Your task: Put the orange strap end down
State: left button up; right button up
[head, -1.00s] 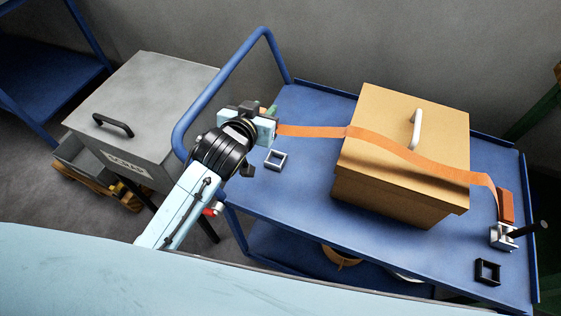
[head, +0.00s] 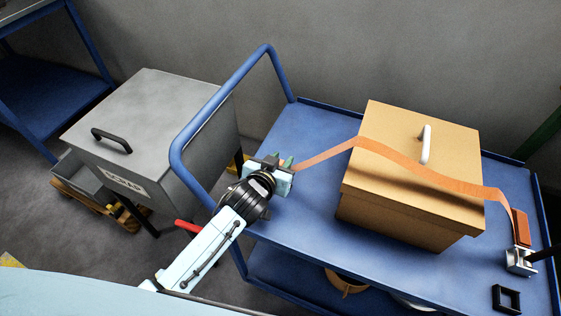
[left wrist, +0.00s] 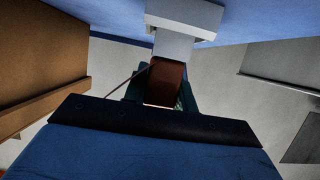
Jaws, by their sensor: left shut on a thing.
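My left gripper (head: 284,164) is shut on the orange strap end, low over the left part of the blue cart top (head: 305,130). The orange strap (head: 408,169) slopes up from the gripper, crosses the lid of the tan box (head: 395,205) and drops to a metal buckle (head: 519,262) on the right. In the left wrist view the strap end (left wrist: 165,82) shows between the teal fingers, with a pale grey block (left wrist: 185,25) just beyond. Whether the strap end touches anything below is hidden. My right gripper is not in view.
The cart's blue push handle (head: 212,105) stands left of the gripper. A grey scrap bin (head: 150,120) stands farther left. A black square frame (head: 506,299) lies near the cart's front right. The tan box has a white lid handle (head: 426,145).

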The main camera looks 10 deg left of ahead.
pick_arm(q)
jog(key=shift+r, duration=0.15)
jog(key=o, duration=1.1)
jog(key=shift+f, duration=0.2)
jog(key=shift+c, duration=0.2)
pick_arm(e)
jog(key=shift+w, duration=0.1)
pick_arm(q)
jog(key=shift+r, duration=0.1)
jog(key=shift+s+r, duration=0.1)
jog(key=shift+r, duration=0.05)
jog(key=p+v, duration=0.2)
jog(key=v, duration=0.9)
jog(key=shift+s, duration=0.3)
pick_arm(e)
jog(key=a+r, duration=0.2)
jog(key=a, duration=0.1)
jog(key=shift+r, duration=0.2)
pick_arm(q)
jog(key=shift+a+r, duration=0.1)
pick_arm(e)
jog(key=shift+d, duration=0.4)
